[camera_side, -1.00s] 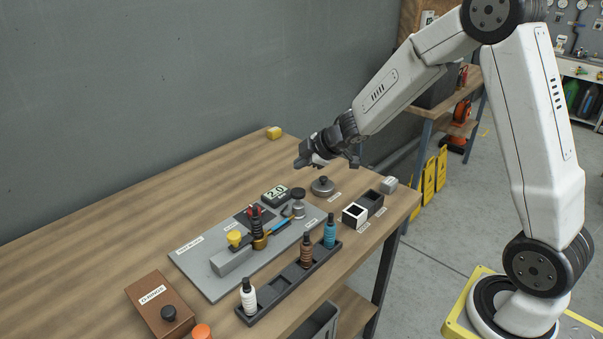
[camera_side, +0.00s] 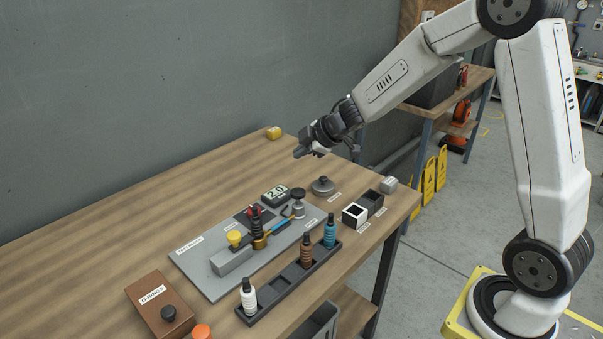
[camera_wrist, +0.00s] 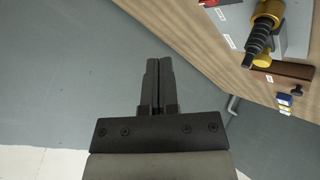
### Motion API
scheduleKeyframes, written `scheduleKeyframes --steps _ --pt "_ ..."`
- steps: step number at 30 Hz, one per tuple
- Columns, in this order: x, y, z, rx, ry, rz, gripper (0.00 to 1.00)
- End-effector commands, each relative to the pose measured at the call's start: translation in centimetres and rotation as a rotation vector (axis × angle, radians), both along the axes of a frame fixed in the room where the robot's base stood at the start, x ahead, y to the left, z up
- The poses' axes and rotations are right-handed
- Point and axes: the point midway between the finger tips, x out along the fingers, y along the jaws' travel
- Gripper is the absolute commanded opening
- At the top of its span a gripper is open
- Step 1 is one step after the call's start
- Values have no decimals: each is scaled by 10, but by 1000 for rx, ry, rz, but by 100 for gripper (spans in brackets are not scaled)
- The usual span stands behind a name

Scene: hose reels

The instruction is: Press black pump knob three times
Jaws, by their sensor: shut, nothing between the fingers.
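A black round knob (camera_side: 298,193) sits on top of a small silver pump-like cylinder at the back right of the grey plate (camera_side: 205,282). Which knob belongs to the pump is not labelled legibly. Another black knob (camera_side: 168,313) is on the brown box at the front left. My gripper (camera_side: 300,153) is in the air above the back right of the table, above and apart from the silver cylinder. In the wrist view my gripper's fingers (camera_wrist: 158,66) are together and empty. The knob on the cylinder is not clearly seen in the wrist view.
The plate also carries a yellow knob (camera_side: 234,237), a brass-and-black fitting (camera_side: 260,242) and a 2.0 display (camera_side: 275,195). A dark rack (camera_side: 271,300) with bottles stands in front. A grey lidded disc (camera_side: 323,186) and a black-and-white box (camera_side: 354,215) are to the right.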

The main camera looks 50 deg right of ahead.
Motion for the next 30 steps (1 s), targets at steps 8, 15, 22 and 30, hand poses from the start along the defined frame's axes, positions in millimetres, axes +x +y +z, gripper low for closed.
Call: scheduleKeyframes --steps 8,15,22,30 --pt "0 -1 8 -3 0 -3 0" --pt "0 0 8 -2 0 -2 0" --pt "0 0 5 -1 1 -2 0" --pt "0 0 -8 1 2 -1 0"
